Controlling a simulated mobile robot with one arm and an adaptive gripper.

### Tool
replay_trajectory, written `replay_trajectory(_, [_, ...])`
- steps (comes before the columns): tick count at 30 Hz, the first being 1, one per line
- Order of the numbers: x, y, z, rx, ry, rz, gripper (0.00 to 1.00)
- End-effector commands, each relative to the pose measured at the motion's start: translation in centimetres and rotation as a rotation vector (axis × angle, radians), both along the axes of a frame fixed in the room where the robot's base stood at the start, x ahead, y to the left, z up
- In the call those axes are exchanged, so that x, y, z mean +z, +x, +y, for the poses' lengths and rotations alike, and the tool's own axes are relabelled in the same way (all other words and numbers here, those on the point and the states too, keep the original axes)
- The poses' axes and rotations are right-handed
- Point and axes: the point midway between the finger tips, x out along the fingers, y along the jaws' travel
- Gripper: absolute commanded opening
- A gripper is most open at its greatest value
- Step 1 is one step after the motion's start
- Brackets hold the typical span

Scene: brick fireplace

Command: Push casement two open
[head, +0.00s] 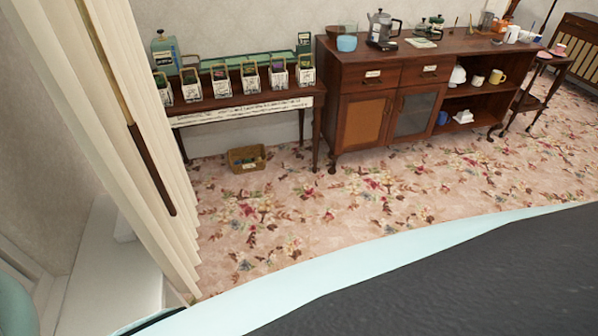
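No casement can be made out clearly in the head view. A cream curtain (128,150) hangs down the left side, with a long dark-tipped rod (150,165) hanging in front of it. Behind the curtain is a white ledge (92,265), and part of a white frame (28,282) shows at the lower left edge. I cannot tell whether this frame belongs to a casement. My gripper is not in view.
A narrow table (240,101) with several small labelled holders stands against the back wall. A wooden sideboard (345,60) bearing kitchen items stands to its right. A wicker basket (247,166) sits on the floor. The floral carpet (400,180) is clear in the middle.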

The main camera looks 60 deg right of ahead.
Motion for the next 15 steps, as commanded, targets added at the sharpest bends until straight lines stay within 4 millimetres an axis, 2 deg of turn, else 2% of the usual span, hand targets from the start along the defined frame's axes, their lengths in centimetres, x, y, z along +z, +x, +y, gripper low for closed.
replay_trajectory(1, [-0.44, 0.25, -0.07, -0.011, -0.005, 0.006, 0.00])
replay_trajectory(12, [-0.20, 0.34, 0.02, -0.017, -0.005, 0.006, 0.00])
replay_trajectory(13, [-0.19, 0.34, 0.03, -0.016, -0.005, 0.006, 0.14])
replay_trajectory(15, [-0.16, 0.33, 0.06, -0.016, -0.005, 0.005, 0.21])
